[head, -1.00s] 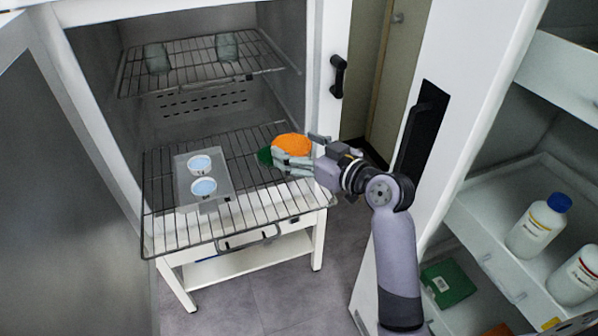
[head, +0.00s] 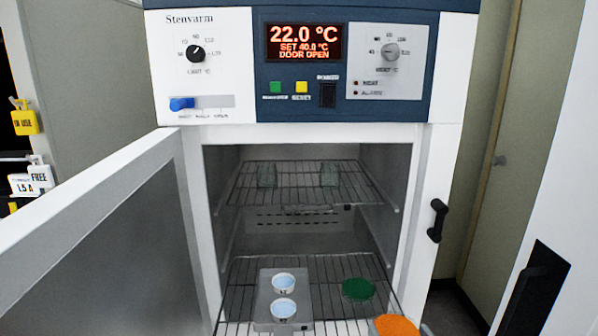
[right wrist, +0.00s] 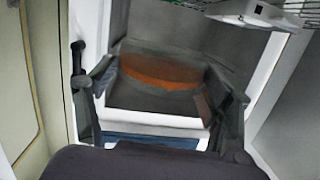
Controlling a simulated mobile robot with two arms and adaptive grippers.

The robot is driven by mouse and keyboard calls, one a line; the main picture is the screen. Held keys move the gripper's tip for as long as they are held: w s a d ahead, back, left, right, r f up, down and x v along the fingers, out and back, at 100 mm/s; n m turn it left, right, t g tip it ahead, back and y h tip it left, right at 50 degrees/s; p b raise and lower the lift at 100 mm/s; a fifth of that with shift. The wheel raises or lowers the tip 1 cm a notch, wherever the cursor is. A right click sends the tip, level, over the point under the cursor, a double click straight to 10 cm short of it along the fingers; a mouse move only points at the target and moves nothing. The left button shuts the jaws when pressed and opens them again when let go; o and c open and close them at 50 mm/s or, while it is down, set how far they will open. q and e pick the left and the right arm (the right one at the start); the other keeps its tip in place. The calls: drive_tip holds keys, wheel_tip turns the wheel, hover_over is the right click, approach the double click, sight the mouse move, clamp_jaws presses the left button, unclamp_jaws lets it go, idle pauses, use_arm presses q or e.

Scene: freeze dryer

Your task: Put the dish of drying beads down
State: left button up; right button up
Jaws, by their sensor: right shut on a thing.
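The dish of orange drying beads (head: 398,326) shows at the bottom edge of the head view, cut off by the frame. It is in front and to the right of a green disc (head: 358,289) on the oven's lower wire rack (head: 335,300). In the right wrist view my right gripper (right wrist: 158,82) has its fingers on either side of the orange dish (right wrist: 160,68) and grips it. The dish looks clear of the green disc in the head view; its height over the rack is hard to tell. My left gripper is not in view.
A grey tray (head: 264,305) with two white cups of pale blue stuff sits left of the green disc. Two glass vessels stand on the upper rack (head: 300,185). The open oven door (head: 110,240) bounds the left; the oven's right frame (head: 418,220) is close.

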drive_tip(key=s+f+m+h, duration=0.1)
drive_tip(key=s+f, duration=0.3)
drive_tip(key=s, duration=0.8)
drive_tip(key=shift+s+d+h, duration=0.15)
drive_tip(key=shift+d+h, duration=0.05)
drive_tip(key=shift+h, duration=0.1)
drive_tip(key=shift+s, duration=0.1)
